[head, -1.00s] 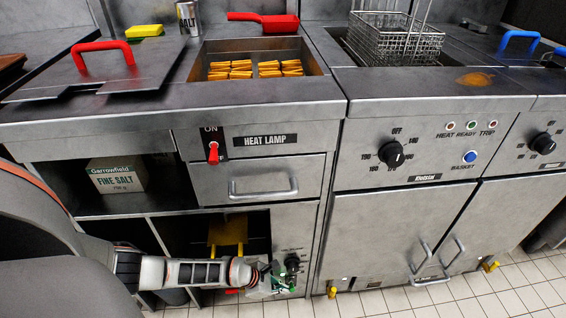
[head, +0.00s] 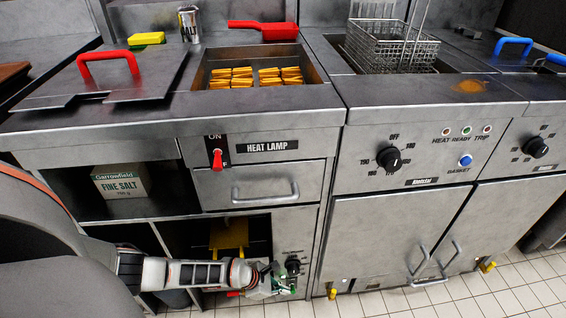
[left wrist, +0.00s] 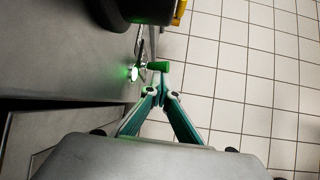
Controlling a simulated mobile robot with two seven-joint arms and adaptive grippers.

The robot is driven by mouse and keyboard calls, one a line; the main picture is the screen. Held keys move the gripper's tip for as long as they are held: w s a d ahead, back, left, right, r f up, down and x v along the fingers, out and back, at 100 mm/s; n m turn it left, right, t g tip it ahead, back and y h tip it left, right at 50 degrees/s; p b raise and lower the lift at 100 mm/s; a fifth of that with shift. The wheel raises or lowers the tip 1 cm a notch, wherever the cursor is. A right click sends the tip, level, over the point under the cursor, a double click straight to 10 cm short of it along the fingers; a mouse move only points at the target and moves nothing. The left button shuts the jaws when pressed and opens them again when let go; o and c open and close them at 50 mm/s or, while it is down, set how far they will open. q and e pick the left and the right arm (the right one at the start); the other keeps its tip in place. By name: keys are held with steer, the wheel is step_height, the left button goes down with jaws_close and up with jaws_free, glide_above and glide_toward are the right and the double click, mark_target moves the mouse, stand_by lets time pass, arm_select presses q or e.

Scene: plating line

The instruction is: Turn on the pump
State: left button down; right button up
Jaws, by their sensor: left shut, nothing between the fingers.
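The pump's control appears to be a small metal toggle with a green tip (left wrist: 158,66) on the grey panel, below a large black knob (left wrist: 148,8) in the left wrist view. A green lamp (left wrist: 131,72) glows beside the toggle. My left gripper (left wrist: 162,92) is shut and empty, its fingertips just below the green tip; whether they touch it I cannot tell. In the head view the left gripper (head: 272,279) is low at the panel, under the black knob (head: 293,266), and partly covers the toggle area. My right gripper is not in view.
A yellow part (head: 229,236) sits in the open lower bay left of the panel. The heat lamp switch (head: 217,159) and a drawer handle (head: 265,192) are above. Fryer doors (head: 392,240) stand to the right. Tiled floor (left wrist: 240,80) is clear.

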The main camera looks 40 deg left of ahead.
arm_select(q)
steer(key=shift+w+d+r, duration=0.15)
steer(key=shift+w+r, duration=0.15)
steer(key=shift+w, duration=0.05)
steer(key=v, duration=1.2)
steer(key=shift+s+f, duration=0.3)
